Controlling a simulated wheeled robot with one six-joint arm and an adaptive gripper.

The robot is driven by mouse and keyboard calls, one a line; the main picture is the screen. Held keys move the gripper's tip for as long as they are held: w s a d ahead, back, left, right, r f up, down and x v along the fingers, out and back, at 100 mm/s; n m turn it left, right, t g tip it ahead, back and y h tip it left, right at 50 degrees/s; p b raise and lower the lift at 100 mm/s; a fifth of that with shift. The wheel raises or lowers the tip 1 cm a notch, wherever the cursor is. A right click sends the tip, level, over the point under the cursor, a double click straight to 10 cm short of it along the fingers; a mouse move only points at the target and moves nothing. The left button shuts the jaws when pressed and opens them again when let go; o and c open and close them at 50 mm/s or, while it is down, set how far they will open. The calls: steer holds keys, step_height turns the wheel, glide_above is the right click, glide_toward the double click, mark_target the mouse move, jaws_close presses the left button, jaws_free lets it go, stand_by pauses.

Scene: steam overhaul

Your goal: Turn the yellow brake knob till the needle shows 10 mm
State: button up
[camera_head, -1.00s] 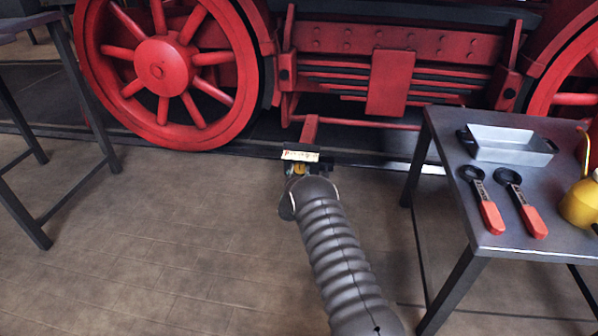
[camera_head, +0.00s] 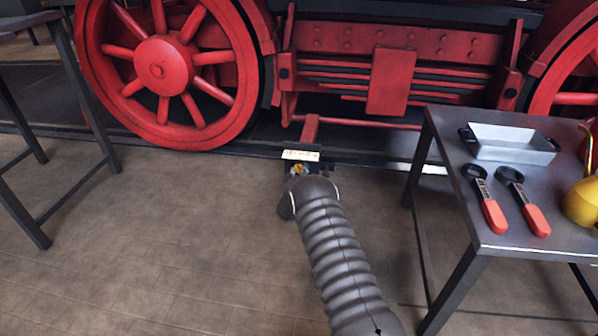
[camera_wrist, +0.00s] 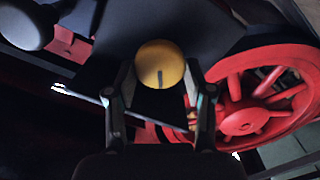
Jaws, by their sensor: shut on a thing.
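The yellow brake knob (camera_wrist: 161,66) shows in the wrist view, round with a dark line on its face. My gripper (camera_wrist: 160,82) has a finger on each side of it and is shut on it. In the head view a small bit of the yellow knob (camera_head: 298,169) shows just beyond the end of my arm. A pale scale plate (camera_head: 301,155) with dark marks sits directly above it. The marks are too small to read, and I cannot make out the needle's position.
A red spoked wheel (camera_head: 164,64) stands left of the knob. A metal table (camera_head: 455,135) at right holds a tray (camera_head: 508,150), two red-handled wrenches (camera_head: 490,213) and a yellow can (camera_head: 582,203). The floor between the tables is clear.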

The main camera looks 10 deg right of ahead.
steer(key=n, duration=0.6)
steer(key=shift+w, duration=0.1)
steer(key=n, duration=0.7)
steer(key=shift+a+f, duration=0.1)
stand_by(0.3)
steer(key=o, duration=1.1)
steer(key=shift+f, duration=0.1)
steer(key=shift+o, duration=0.2)
